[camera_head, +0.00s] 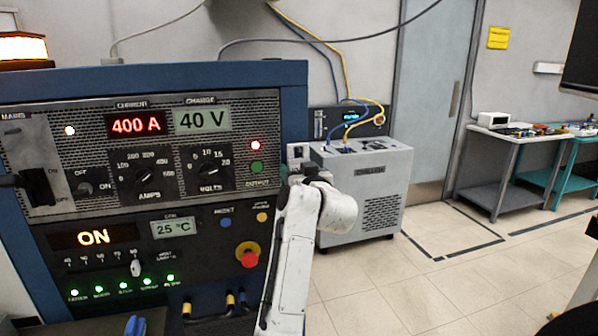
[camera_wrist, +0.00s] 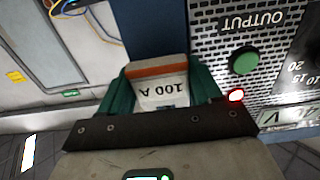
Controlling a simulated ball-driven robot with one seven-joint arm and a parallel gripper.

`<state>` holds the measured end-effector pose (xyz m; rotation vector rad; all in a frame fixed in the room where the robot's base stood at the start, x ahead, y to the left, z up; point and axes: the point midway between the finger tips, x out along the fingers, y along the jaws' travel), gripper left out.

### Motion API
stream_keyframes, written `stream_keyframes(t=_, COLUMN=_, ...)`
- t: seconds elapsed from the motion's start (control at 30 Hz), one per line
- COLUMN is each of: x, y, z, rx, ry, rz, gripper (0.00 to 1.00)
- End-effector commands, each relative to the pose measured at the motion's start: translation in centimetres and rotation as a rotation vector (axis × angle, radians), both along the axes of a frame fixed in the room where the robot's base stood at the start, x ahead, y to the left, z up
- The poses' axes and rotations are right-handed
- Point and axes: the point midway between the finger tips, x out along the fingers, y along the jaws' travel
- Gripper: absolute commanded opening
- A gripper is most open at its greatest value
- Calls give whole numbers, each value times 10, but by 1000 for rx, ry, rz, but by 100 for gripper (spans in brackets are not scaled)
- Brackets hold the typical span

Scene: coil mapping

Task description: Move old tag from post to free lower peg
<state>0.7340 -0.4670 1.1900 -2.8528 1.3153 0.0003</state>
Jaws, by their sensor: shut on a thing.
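In the wrist view a white tag (camera_wrist: 165,92) with an orange band reads "100 A", upside down in the picture. My gripper (camera_wrist: 158,78) has its green fingers shut on the tag, one on each side. The tag is in front of the edge of the blue cabinet, beside the green OUTPUT button; whether it touches anything behind it cannot be told. In the head view my white arm hides the gripper and tag beside the cabinet's right edge. I cannot make out the post or the free lower peg in either view.
The power cabinet (camera_head: 277,75) fills the left of the head view, showing 400 A, 40 V and ON. A red stop button (camera_head: 248,256) is close to my arm. A grey chiller (camera_head: 375,190) stands behind. Open tiled floor and a bench (camera_head: 505,132) lie right.

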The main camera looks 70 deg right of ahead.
Motion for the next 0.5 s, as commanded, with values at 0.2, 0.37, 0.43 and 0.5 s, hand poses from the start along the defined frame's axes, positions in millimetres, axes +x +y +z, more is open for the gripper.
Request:
stream_keyframes(t=0.2, x=0, y=0, z=5, rx=0, ry=0, rz=0, gripper=44)
stream_keyframes(t=0.37, x=0, y=0, z=10, rx=-1, ry=1, rz=0, gripper=44)
stream_keyframes(t=0.43, x=0, y=0, z=10, rx=-1, ry=1, rz=0, gripper=44)
stream_keyframes(t=0.5, x=0, y=0, z=10, rx=-1, ry=1, rz=0, gripper=44)
